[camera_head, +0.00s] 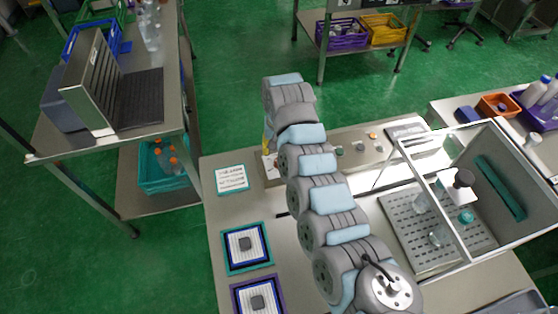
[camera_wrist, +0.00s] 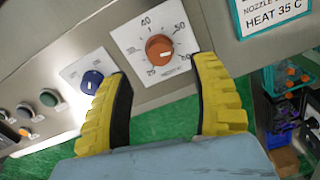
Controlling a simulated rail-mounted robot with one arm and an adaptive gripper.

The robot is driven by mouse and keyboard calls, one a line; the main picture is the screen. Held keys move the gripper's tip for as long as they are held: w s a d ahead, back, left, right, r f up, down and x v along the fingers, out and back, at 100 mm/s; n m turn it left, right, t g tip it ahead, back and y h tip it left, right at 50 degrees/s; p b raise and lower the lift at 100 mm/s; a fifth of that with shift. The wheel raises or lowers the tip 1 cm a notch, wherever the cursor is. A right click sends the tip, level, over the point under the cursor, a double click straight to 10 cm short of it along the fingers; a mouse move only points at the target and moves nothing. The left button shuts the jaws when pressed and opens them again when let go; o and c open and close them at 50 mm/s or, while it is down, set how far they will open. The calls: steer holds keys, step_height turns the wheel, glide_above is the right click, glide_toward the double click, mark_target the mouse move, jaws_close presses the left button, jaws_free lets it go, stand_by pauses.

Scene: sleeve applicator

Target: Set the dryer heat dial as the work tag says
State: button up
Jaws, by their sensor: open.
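In the wrist view an orange-red dial (camera_wrist: 159,48) sits on a white scale plate with 40, 50 and other numbers around it. A small pale mark shows on the dial's lower right, but its exact reading is unclear. My gripper (camera_wrist: 160,66) is open, its yellow fingers apart below and to either side of the dial, with nothing held. The work tag (camera_wrist: 270,14) at top right reads "HEAT 35 C", with a partly cut "NOZZLE" line above. The tag also lies on the table in the head view (camera_head: 232,178). There my arm hides the dial and most of the gripper.
A blue dial (camera_wrist: 92,82) is left of the orange-red one, near my left finger. Several buttons (camera_wrist: 48,98) sit farther left on the panel. A clear-walled enclosure (camera_head: 455,200) stands right of my arm; two framed mats (camera_head: 229,262) lie on the table's left.

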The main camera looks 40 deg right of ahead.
steer(key=shift+f+b, duration=0.35)
steer(key=shift+f, duration=2.75)
jaws_close()
